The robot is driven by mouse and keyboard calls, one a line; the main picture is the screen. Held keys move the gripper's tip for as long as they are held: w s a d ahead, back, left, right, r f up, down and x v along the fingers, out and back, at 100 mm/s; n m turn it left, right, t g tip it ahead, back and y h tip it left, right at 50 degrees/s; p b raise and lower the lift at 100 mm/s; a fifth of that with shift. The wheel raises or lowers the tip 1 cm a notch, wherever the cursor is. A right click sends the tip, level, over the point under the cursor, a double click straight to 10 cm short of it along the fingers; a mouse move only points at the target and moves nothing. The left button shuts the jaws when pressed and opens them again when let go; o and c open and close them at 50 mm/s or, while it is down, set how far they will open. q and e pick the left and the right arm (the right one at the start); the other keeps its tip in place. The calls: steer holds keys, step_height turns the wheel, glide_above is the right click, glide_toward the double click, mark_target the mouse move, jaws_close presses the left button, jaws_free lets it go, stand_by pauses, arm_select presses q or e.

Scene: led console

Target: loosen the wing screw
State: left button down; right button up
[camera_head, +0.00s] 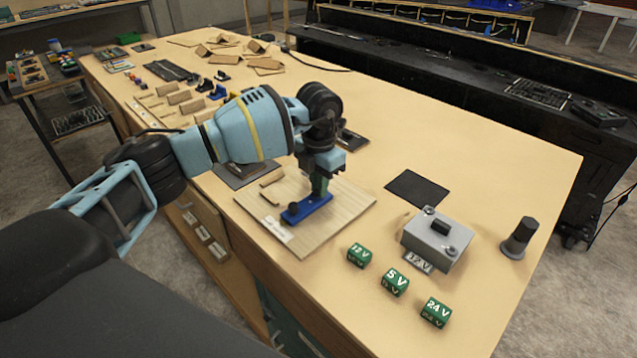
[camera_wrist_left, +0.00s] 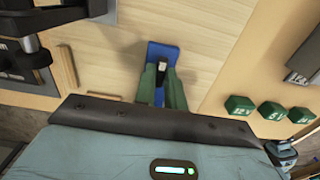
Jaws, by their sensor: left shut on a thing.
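A blue clamp piece (camera_head: 307,208) lies on a light wooden board (camera_head: 345,210). It also shows in the left wrist view (camera_wrist_left: 163,50). My left gripper (camera_head: 319,187) points down onto the blue piece. In the left wrist view, its green fingers (camera_wrist_left: 161,85) are shut on a small dark part at the blue piece, which I take to be the wing screw (camera_wrist_left: 160,96). The fingers hide most of the screw, so its turn and height cannot be told. My right gripper is not in view.
Green blocks marked 12 V (camera_head: 359,255), 5 V (camera_head: 395,281) and 24 V (camera_head: 436,312) stand right of the board. Behind them are a grey box (camera_head: 435,238), a dark cylinder (camera_head: 519,238) and a black mat (camera_head: 417,189). The far right of the table is clear.

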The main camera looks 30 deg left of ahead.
arm_select(q)
steer(key=shift+s+f, duration=0.15)
steer(key=shift+f, duration=0.35)
steer(key=c, duration=1.5)
jaws_free()
steer(key=shift+a+r, duration=0.1)
steer(key=shift+r, duration=0.05)
steer(key=shift+o, duration=0.2)
steer(key=shift+r, duration=0.15)
steer(key=shift+r, duration=3.8)
